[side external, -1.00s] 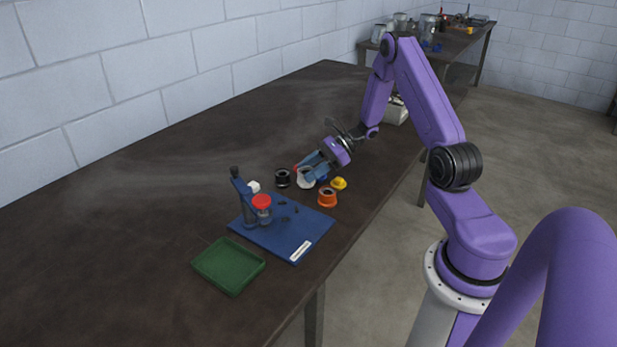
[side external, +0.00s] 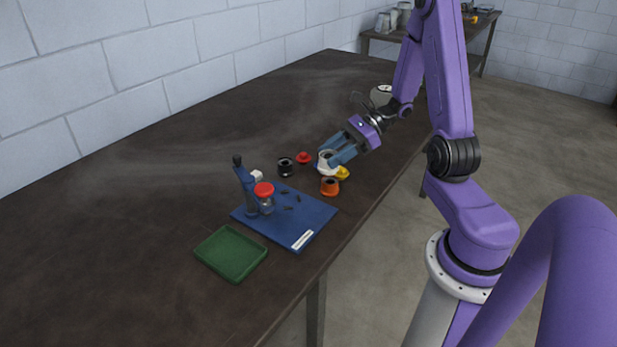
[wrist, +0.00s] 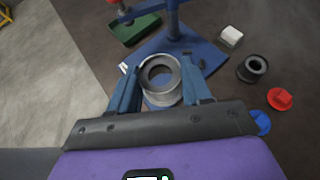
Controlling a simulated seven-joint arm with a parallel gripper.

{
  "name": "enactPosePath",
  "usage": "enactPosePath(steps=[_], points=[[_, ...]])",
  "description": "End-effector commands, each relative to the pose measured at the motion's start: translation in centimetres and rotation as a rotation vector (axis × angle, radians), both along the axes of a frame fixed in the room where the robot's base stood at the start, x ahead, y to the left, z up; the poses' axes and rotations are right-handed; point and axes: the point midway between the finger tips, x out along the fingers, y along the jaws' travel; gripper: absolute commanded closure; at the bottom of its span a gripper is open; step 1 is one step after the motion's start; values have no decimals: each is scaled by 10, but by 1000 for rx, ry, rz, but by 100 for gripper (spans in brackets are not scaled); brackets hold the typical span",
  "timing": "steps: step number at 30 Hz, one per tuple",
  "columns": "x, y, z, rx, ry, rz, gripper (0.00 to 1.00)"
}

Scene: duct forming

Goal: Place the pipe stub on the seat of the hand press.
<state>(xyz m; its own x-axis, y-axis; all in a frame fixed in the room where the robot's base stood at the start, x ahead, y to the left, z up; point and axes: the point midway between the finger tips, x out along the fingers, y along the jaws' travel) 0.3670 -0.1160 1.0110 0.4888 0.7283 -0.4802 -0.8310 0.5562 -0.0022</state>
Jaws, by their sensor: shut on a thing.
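The pipe stub, a light grey-white ring-shaped piece (side external: 325,161) with an open bore, is between the fingers of my gripper (side external: 333,158). In the wrist view the stub (wrist: 161,99) sits between the two blue fingers of my gripper (wrist: 159,72), its round mouth facing the camera. My gripper is shut on it; whether its underside clears the table is hard to tell. The hand press has a blue base plate (side external: 304,219), a blue column (side external: 247,189) and a red-topped head (side external: 264,189). Its seat cannot be made out clearly. The stub is behind the plate, apart from the press.
An orange collar (side external: 330,187) and a yellow piece (side external: 343,173) lie close to the stub. A black ring (side external: 286,167), a red piece (side external: 304,158) and a white block (side external: 257,176) are to the left. A green tray (side external: 231,254) lies in front of the press.

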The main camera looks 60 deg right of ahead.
Motion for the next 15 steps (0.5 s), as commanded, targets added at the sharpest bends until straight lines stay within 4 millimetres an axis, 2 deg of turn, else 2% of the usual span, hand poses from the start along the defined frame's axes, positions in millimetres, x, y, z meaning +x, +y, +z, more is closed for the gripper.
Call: enactPosePath(steps=[3,9,15], points=[[33,17,-10,0,1,8,83],[79,43,-24,1,0,2,83],[96,55,-36,3,3,-5,83]])
